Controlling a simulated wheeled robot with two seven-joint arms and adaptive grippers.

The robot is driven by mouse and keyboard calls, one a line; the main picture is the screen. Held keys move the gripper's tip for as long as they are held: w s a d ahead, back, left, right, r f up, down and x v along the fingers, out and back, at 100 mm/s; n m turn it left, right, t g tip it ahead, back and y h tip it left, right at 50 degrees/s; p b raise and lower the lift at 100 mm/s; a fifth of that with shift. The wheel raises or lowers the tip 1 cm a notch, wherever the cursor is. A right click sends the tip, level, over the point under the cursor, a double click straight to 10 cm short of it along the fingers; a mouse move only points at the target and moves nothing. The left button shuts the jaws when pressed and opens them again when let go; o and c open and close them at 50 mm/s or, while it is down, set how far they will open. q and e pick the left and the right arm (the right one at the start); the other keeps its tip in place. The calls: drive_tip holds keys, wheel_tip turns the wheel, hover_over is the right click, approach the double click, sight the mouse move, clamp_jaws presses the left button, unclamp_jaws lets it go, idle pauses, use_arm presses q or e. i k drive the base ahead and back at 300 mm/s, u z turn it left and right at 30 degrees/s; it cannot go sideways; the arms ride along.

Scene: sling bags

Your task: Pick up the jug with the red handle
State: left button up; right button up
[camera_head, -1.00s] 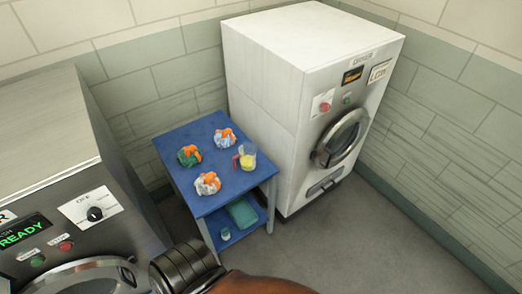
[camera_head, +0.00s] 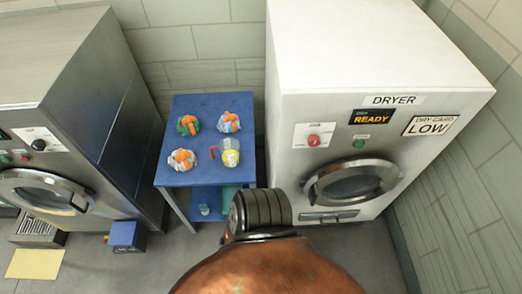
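The jug with the red handle (camera_head: 231,152) stands upright on the right side of a blue table (camera_head: 200,178). It is clear with yellow in it, and its red handle points left. A white and orange sling bag (camera_head: 181,160) lies to its left, another white and orange bag (camera_head: 229,122) lies behind it, and a green and orange bag (camera_head: 188,125) lies at the back left. A copper and dark ribbed part of my own arm shows at the bottom middle, in front of the table's right side. Neither gripper's fingers show.
A white dryer (camera_head: 360,90) stands close to the table's right. A grey washer (camera_head: 75,130) stands to its left. The lower shelf holds a teal item (camera_head: 228,196) and a small container (camera_head: 204,209). A blue box (camera_head: 126,235) and yellow mat (camera_head: 36,264) are on the floor.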

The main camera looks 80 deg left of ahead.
sight(229, 148)
drive_tip(key=i, duration=0.35)
drive_tip(key=u, duration=2.9)
